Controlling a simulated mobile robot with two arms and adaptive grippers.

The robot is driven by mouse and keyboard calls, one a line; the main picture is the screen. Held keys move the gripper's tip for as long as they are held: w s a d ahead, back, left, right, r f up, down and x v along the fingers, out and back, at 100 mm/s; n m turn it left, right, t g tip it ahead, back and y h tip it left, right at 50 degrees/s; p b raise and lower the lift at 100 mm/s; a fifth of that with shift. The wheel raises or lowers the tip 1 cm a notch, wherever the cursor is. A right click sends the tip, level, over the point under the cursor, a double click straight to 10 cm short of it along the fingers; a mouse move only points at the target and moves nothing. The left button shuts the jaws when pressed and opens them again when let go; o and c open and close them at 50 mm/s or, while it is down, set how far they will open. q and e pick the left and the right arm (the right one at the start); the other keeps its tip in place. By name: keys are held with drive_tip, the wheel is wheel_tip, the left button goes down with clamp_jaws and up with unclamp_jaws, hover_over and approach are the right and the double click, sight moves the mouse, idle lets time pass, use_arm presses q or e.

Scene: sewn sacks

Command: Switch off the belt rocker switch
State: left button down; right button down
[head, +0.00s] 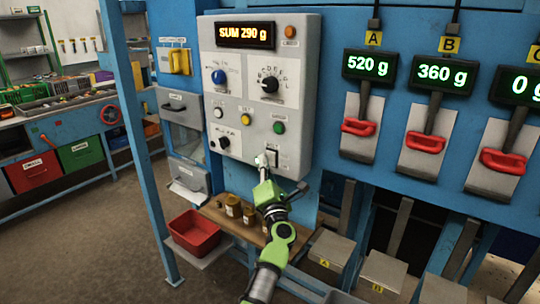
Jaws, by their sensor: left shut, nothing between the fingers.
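The rocker switch (274,158) is a small dark-framed switch low on the right side of the grey control panel (304,100). A small label above it is too small to read. My left gripper (262,162) is shut and empty, with its tips in front of the panel at the left edge of the switch. The tips partly cover the switch, so its position, on or off, cannot be told. I cannot tell whether the tips touch it. My right gripper is not in view.
The panel also bears a blue knob (219,77), a black selector (270,85), a green button (279,128) and an orange "SUM 290 g" display (245,35). Red-handled scale chutes (359,127) stand to the right. A red bin (194,233) and small jars (234,206) are below.

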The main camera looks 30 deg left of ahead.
use_arm(q)
drive_tip(key=shift+w, duration=0.15)
idle(0.3)
drive_tip(key=shift+w+b, duration=0.3)
drive_tip(key=shift+w+d+b, duration=0.1)
drive_tip(key=shift+w+b, duration=0.2)
drive_tip(key=shift+w, duration=0.05)
idle(0.6)
drive_tip(key=shift+r, duration=0.1)
drive_tip(key=shift+s+p, duration=0.45)
drive_tip(key=shift+s, duration=0.4)
